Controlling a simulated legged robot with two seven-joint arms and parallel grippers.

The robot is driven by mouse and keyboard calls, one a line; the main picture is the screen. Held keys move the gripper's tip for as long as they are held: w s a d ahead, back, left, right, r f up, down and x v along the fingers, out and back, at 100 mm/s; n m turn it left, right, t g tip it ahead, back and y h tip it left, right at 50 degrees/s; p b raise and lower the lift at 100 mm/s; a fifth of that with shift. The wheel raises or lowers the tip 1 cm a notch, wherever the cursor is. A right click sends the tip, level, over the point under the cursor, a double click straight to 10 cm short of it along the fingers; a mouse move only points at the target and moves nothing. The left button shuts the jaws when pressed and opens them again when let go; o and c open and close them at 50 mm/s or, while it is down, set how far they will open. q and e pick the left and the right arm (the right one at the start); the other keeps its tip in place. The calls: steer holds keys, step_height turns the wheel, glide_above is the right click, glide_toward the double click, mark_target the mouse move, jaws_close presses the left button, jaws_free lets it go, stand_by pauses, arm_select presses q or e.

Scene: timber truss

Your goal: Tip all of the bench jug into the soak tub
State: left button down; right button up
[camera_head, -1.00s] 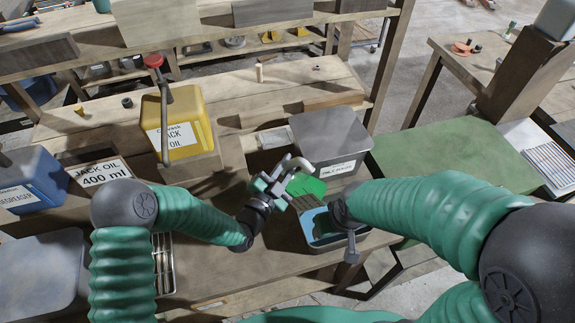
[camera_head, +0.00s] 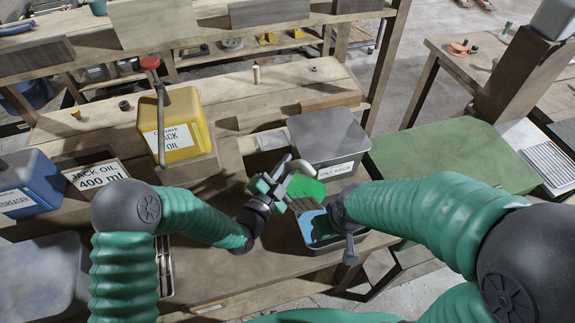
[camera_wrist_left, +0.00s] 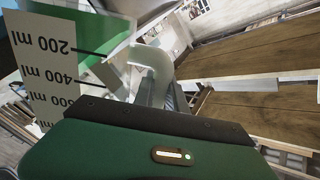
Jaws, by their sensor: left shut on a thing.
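My left gripper (camera_head: 268,188) is shut on the bench jug's pale handle (camera_head: 297,168). The jug (camera_head: 306,187) shows green in the head view and is tilted over the near side of the grey lidded box. In the left wrist view its green wall and white millilitre scale (camera_wrist_left: 55,65) are close, with the curved handle (camera_wrist_left: 155,68) in front of the jaws. An open grey tub (camera_head: 340,243) with blue and dark inside, apparently the soak tub, is just below the jug. My right gripper (camera_head: 350,250) is beside the tub; its jaws are not clear. Any stream is too small to tell.
The grey lidded box (camera_head: 325,133) stands behind the tub. A yellow jack oil can (camera_head: 185,125) with a red-topped lever and a "JACK OIL 400 ml" card (camera_head: 97,173) are at left. A blue degreaser can (camera_head: 35,183) stands further left. A green-topped table (camera_head: 440,155) is at right.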

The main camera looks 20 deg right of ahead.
arm_select(q)
steer(key=shift+s+d+r+m, duration=0.2)
steer(key=shift+d+r+m, duration=0.1)
steer(key=shift+m, duration=0.2)
steer(key=shift+b, duration=0.3)
steer(key=shift+s+d+m, duration=0.2)
steer(key=shift+s+m, duration=0.05)
steer(key=shift+m, duration=0.25)
steer(key=shift+r, duration=0.1)
steer(key=shift+b, duration=0.3)
steer(key=shift+s+d+m+b, duration=0.25)
steer(key=shift+m+b, duration=0.05)
steer(key=shift+m, duration=0.2)
steer(key=shift+s+d, duration=0.1)
